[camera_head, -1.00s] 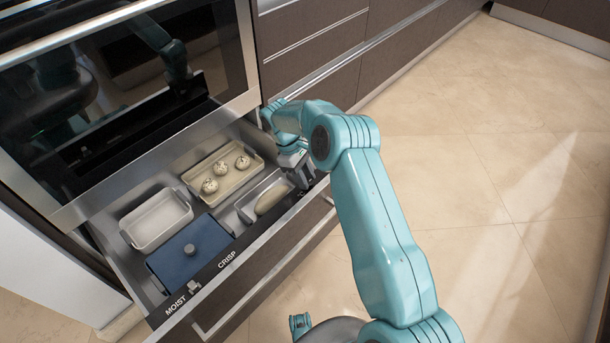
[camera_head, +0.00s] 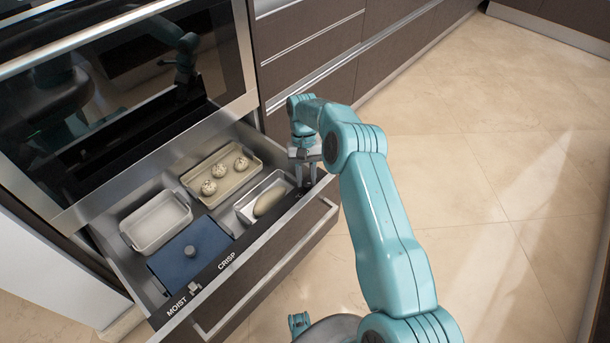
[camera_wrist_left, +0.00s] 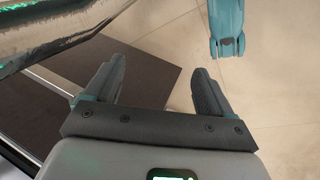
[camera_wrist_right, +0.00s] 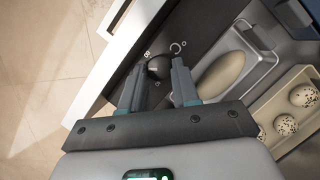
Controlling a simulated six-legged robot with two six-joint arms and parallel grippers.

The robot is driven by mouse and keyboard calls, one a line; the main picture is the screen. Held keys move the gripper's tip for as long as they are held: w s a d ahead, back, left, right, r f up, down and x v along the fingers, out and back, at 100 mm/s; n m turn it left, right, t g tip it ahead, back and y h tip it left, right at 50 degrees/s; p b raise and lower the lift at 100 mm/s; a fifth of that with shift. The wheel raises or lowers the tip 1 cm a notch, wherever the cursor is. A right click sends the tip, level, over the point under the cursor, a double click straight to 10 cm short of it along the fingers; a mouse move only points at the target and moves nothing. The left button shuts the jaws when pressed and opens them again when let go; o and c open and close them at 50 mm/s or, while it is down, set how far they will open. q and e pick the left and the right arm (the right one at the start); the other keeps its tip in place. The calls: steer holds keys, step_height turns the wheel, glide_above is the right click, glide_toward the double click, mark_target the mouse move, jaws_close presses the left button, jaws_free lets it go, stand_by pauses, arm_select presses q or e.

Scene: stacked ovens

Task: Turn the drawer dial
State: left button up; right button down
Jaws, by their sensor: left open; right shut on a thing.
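The drawer dial (camera_wrist_right: 158,66) is a dark round knob on the black control strip (camera_wrist_right: 180,22) of the open drawer. My right gripper (camera_wrist_right: 157,80) has a finger on either side of the dial and is shut on it. In the head view the right gripper (camera_head: 307,178) is over the right end of the drawer's front strip (camera_head: 245,252) and mostly hides the dial there. My left gripper (camera_wrist_left: 160,72) is open and empty in the left wrist view, above the floor and a dark panel.
The drawer holds a blue lidded dish (camera_head: 190,255), an empty tray (camera_head: 156,221), a tray of speckled round items (camera_head: 222,172) and a dish with a pale loaf (camera_head: 266,203). An oven door (camera_head: 110,100) stands behind. The floor (camera_head: 480,180) at right is clear.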

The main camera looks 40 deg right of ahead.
steer(key=m, duration=0.2)
steer(key=m+t+y+p, duration=0.1)
steer(key=m, duration=0.1)
steer(key=shift+s+d+r, duration=0.1)
steer(key=shift+s+d, duration=0.1)
steer(key=shift+s+m+t+p, duration=0.15)
steer(key=shift+m+t+p, duration=0.55)
steer(key=shift+m, duration=1)
steer(key=c, duration=0.8)
jaws_free()
steer(key=shift+y, duration=0.3)
steer(key=shift+p+v, duration=1.95)
steer(key=shift+v, duration=6.15)
